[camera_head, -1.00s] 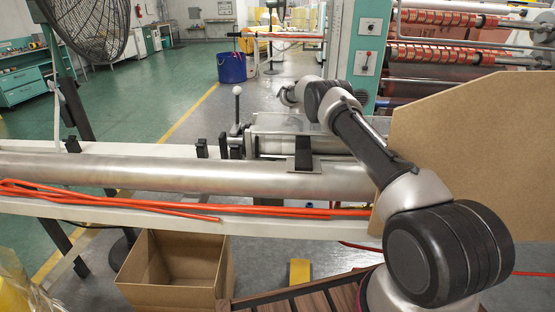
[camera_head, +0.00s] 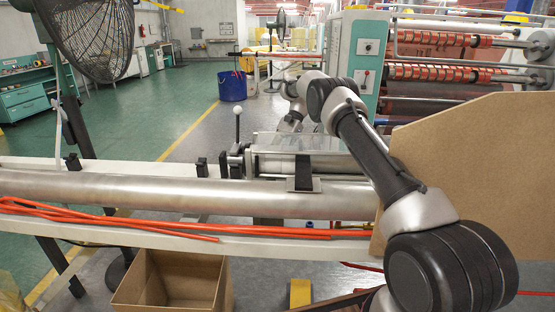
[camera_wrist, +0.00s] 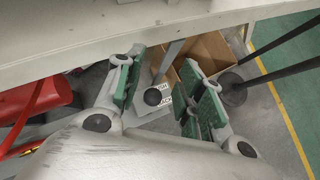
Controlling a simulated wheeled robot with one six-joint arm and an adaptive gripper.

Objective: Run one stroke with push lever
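A lever with a white ball knob (camera_head: 237,111) stands upright at the left end of the metal roller unit (camera_head: 300,165) on the long bench. My arm reaches over the bench to the far side. In the head view its end shows behind the roller unit, right of the lever and apart from it. The fingers cannot be made out there. In the wrist view my gripper (camera_wrist: 165,92) is open, with green pads on both fingers and nothing held between them. The floor and a post with a round dark foot show beyond the fingers. I cannot make out the lever in the wrist view.
A long metal tube (camera_head: 120,193) and orange strips (camera_head: 170,227) lie along the bench. A cardboard box (camera_head: 170,285) stands on the floor in front. A brown board (camera_head: 480,170) rises at the right. A fan (camera_head: 90,35) stands left.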

